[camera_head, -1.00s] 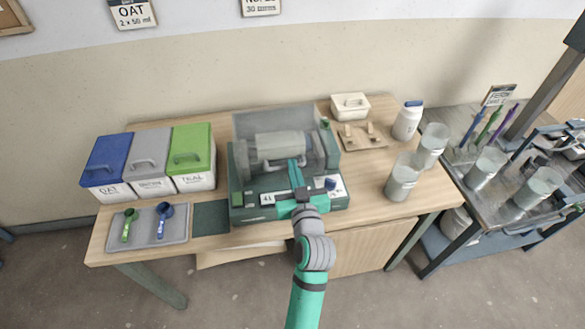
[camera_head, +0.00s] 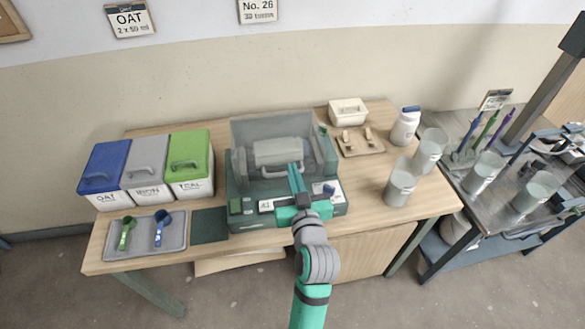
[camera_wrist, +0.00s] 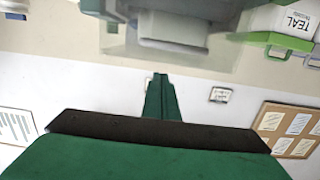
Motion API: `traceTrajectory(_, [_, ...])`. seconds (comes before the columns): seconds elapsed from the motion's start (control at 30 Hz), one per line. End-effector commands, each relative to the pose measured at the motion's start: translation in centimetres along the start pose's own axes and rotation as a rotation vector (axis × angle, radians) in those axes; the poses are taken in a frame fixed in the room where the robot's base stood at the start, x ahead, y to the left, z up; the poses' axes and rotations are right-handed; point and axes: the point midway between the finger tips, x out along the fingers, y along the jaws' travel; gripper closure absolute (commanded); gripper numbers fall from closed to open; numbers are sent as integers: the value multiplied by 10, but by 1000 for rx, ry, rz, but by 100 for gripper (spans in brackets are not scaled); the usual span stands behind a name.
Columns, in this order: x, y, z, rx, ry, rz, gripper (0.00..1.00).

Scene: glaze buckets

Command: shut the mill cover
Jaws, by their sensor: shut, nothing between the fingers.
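The mill (camera_head: 240,213) is a dark green machine on the wooden table, with a pale grey drum (camera_head: 280,152) inside. Its clear grey cover (camera_head: 250,128) stands raised at the back, behind and above the drum. My gripper (camera_head: 295,166) reaches over the mill's front panel, with its fingers pointing back toward the drum. The fingers are together and empty; they also show in the wrist view (camera_wrist: 160,80). I cannot tell whether they touch the mill or its cover. My gripper hides part of the front panel.
Lidded blue, grey and green bins (camera_head: 188,165) and a scoop tray (camera_head: 175,238) stand left of the mill. A white box (camera_head: 348,112), a wooden holder (camera_head: 375,147), a white jar (camera_head: 405,127) and clear buckets (camera_head: 400,188) stand right. A grey cart (camera_head: 470,165) adjoins the table.

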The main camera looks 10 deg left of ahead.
Motion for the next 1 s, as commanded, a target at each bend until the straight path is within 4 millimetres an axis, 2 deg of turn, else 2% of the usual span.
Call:
traceTrajectory(0.3, [-44,-1,10,3,0,0,100])
traceTrajectory(0.5, [-64,0,14,1,2,0,100])
traceTrajectory(0.87, [-70,0,15,0,3,0,100])
traceTrajectory(1.0, [-74,-4,26,33,-3,21,100])
